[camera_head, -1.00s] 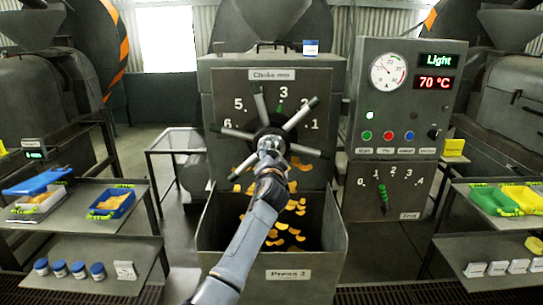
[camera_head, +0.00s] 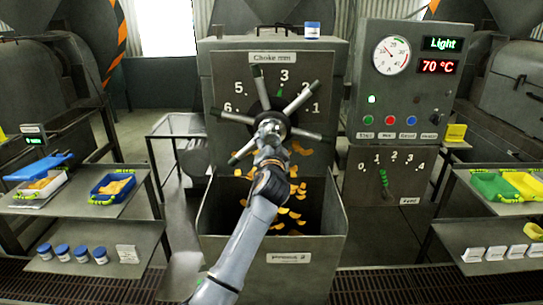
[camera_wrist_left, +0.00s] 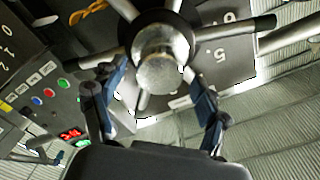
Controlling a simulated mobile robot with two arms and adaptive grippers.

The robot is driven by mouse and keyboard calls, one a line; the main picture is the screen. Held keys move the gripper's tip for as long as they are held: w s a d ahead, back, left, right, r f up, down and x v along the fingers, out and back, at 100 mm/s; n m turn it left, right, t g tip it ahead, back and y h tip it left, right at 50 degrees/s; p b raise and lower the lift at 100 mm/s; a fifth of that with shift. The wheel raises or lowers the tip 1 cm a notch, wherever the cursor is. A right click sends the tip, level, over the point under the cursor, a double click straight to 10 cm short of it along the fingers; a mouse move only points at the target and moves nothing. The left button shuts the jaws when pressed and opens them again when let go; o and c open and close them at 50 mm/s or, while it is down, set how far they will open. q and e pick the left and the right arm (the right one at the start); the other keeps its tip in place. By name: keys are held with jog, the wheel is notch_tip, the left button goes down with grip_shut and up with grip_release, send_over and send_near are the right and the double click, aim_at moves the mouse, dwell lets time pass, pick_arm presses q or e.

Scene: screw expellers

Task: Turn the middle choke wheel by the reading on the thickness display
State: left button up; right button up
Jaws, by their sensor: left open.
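The choke wheel (camera_head: 298,101) is a dark hub with several grey spokes, on the panel labelled Choke mm. A green mark (camera_head: 281,92) at the hub points to about 3 on the scale. My left gripper (camera_head: 270,130) is in front of the hub and hides part of it. In the left wrist view its fingers (camera_wrist_left: 160,85) are apart, one on each side of the round metal hub end (camera_wrist_left: 160,72); contact cannot be told. The green display (camera_head: 442,44) reads Light. My right gripper is not in view.
A red display (camera_head: 437,67) reads 70 °C, beside a round gauge (camera_head: 391,54). Below the wheel, orange flakes fall into an open bin (camera_head: 270,258). A Feed lever (camera_head: 384,180) is right of it.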

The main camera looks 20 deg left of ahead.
pick_arm(q)
jog(key=v, duration=0.8)
jog(key=shift+s, duration=0.2)
jog(key=shift+r, duration=0.1)
notch_tip(320, 180, down, 31)
jog(key=s+d+m+g+h+b, duration=0.1)
jog(key=s+g+h+b, duration=0.15)
jog(key=g, duration=0.25)
jog(key=s+f+g+h, duration=0.1)
jog(key=s+f+g, duration=0.1)
jog(key=s+f, duration=0.7)
jog(key=s+f+g+h, duration=0.15)
jog(key=s+f, duration=0.25)
jog(key=f, duration=0.9)
jog(key=s+a+f+n+g+b, duration=0.15)
jog(key=s+f+g, duration=0.25)
jog(key=s+f, duration=1.45)
jog(key=s+a+f+n+g, duration=0.1)
jog(key=s+f+g, duration=0.1)
jog(key=s, duration=1.2)
jog(key=s+a+f+n+g, duration=0.2)
jog(key=s+f, duration=0.3)
jog(key=s, duration=1)
jog(key=shift+a+f+b, duration=0.15)
jog(key=shift+a+b, duration=0.15)
jog(key=shift+b, duration=0.15)
